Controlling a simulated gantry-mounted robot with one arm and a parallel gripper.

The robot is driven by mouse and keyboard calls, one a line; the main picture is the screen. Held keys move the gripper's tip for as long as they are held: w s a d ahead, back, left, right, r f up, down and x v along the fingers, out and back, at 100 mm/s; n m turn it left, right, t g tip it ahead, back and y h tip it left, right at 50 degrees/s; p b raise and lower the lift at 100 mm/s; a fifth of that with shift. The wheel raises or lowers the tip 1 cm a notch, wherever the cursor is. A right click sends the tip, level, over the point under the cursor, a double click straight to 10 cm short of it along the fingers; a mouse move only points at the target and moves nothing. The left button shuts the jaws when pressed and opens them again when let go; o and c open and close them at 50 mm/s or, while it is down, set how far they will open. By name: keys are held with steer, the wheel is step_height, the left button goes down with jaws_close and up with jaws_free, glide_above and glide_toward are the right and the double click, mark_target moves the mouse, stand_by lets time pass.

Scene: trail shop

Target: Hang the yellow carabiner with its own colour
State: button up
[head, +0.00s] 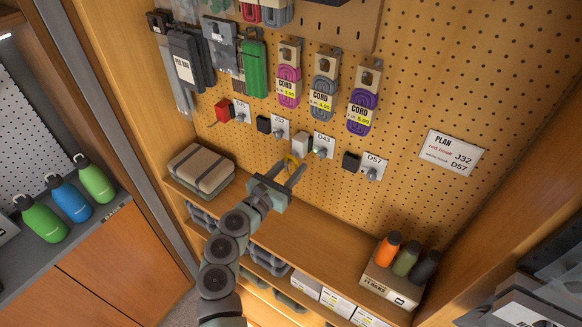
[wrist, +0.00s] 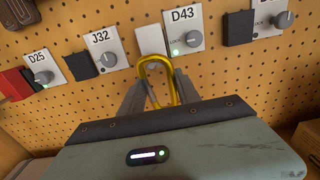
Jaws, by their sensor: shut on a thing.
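My gripper (head: 289,170) is shut on the yellow carabiner (head: 290,160), just in front of the pegboard. In the wrist view, the carabiner (wrist: 156,59) stands up between the two fingers (wrist: 159,86), its rounded end toward the board. That end overlaps the lower edge of the white block (wrist: 151,40) beside the D43 plate (wrist: 183,24); I cannot tell whether they touch. The row also has a red block (head: 223,110) by D25, a black block (head: 263,124) by J32 and a black block (head: 351,161) by D57. No other yellow piece shows in the row.
A plan card (head: 453,152) reads red hook J32, white hook D57. Each plate has a knob; D43 shows a green light (wrist: 175,52). Cord packs (head: 324,88) hang above. A folded blanket (head: 202,165) and boxed bottles (head: 405,255) flank the shelf.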

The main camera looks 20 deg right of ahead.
steer(key=shift+r, duration=0.3)
steer(key=shift+c, duration=0.5)
steer(key=shift+r, duration=0.35)
steer(key=shift+s+a+b, duration=0.3)
steer(key=shift+a+b, duration=0.1)
steer(key=shift+a, duration=0.1)
steer(key=shift+s+a, duration=0.1)
steer(key=shift+a, duration=0.05)
steer(key=shift+b+v, duration=0.35)
steer(key=shift+v, duration=0.85)
steer(key=shift+r, duration=0.1)
